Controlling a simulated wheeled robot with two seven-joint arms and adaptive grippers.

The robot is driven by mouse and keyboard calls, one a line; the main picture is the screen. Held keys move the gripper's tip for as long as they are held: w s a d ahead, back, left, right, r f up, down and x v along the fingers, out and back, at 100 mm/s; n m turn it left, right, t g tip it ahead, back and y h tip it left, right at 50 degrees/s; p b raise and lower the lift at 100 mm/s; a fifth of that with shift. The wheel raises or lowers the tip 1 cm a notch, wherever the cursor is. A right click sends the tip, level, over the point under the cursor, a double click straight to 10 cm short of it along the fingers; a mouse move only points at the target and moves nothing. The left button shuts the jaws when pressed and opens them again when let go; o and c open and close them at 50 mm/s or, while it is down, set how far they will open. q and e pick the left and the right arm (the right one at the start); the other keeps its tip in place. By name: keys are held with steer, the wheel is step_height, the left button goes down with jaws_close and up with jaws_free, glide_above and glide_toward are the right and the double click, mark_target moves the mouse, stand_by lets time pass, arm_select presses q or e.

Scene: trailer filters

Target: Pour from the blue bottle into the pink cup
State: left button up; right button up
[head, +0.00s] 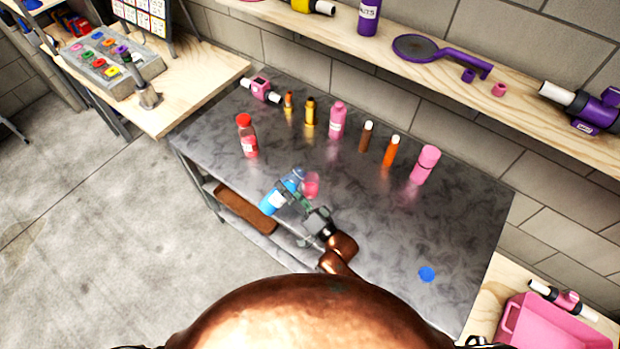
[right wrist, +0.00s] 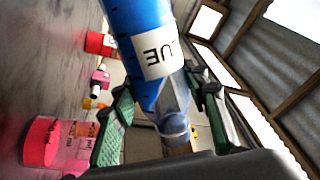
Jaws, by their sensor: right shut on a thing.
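The blue bottle (head: 270,203) is held over the front left part of the grey metal table, tilted, with its clear upper part toward the pink cup. In the right wrist view the bottle (right wrist: 145,35) shows blue contents and a white label. My right gripper (head: 297,204) is shut on it; its green finger pads also show in the right wrist view (right wrist: 165,115). The pink cup (head: 311,184) stands upright on the table, just right of the bottle's upper end. It also shows in the right wrist view (right wrist: 45,143). No stream is visible. My left gripper is out of view.
A round blue cap (head: 427,273) lies on the table's right part. A red-capped bottle (head: 247,136) stands behind the blue bottle. Several bottles, including a pink one (head: 337,121), stand along the back. The table's right middle is clear.

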steer(key=shift+s+a+f+m+t+h+b, duration=0.15)
steer(key=shift+m+t+b, duration=0.2)
steer(key=shift+m, duration=0.6)
steer(key=shift+w+a+f+m+t+h+b, duration=0.15)
steer(key=shift+m+b, duration=0.3)
steer(key=shift+m, duration=0.5)
stand_by(1.4)
steer(key=shift+w+d+m+t, duration=0.1)
steer(key=shift+d+m+t, duration=0.3)
steer(key=shift+m, duration=0.6)
stand_by(0.8)
steer(key=shift+d+r+m+h+p, duration=0.1)
steer(key=shift+r+m+h+p, duration=0.4)
steer(key=shift+m+p, duration=0.35)
stand_by(1.9)
steer(key=shift+f, duration=0.15)
